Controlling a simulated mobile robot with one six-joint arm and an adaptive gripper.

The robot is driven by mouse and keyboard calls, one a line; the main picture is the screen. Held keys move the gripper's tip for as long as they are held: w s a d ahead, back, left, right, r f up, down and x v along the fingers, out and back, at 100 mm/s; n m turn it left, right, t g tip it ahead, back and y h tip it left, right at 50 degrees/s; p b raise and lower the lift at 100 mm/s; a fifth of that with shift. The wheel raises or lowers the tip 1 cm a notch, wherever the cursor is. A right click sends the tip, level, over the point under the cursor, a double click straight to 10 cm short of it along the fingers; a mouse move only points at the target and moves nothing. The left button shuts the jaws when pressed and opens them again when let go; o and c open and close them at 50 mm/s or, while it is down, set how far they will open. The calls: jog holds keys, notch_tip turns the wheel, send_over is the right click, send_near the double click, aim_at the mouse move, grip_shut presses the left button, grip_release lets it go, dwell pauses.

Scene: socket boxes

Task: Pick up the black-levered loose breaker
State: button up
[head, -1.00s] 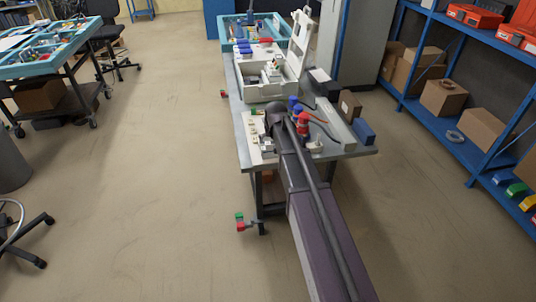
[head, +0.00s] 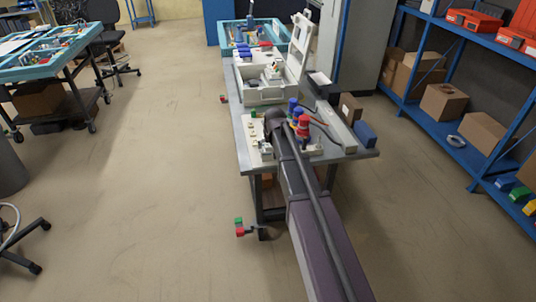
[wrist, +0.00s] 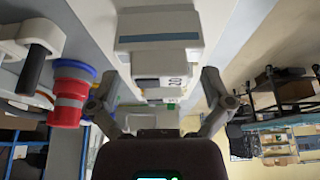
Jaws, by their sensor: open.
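In the wrist view my gripper (wrist: 158,78) is open, with one finger on each side of a white breaker-like block (wrist: 172,80) marked "20". A dark mark shows on this block, but I cannot tell whether it is its lever. I see no finger contact with it. A larger white block with a blue-grey band (wrist: 160,32) fills the top middle. In the head view my dark wrist hangs over the near part of the workbench (head: 350,155) and hides the fingers. A small white part (head: 265,149) lies just left of it; its lever colour is too small to tell.
Red and blue industrial plugs (head: 302,125) stand close to the right of my wrist, also in the wrist view (wrist: 68,92). A white piece with a black bar (wrist: 32,65) is left there. An open white box (head: 262,92) stands farther back. Blue shelving (head: 430,125) is at right.

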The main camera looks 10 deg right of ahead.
jog(key=c, duration=1.2)
jog(key=shift+r, duration=0.15)
notch_tip(320, 180, up, 4)
jog(key=p, duration=0.4)
jog(key=shift+f, duration=0.2)
jog(key=s+d+r+p, duration=0.1)
jog(key=s, duration=1.5)
jog(key=shift+d, duration=0.2)
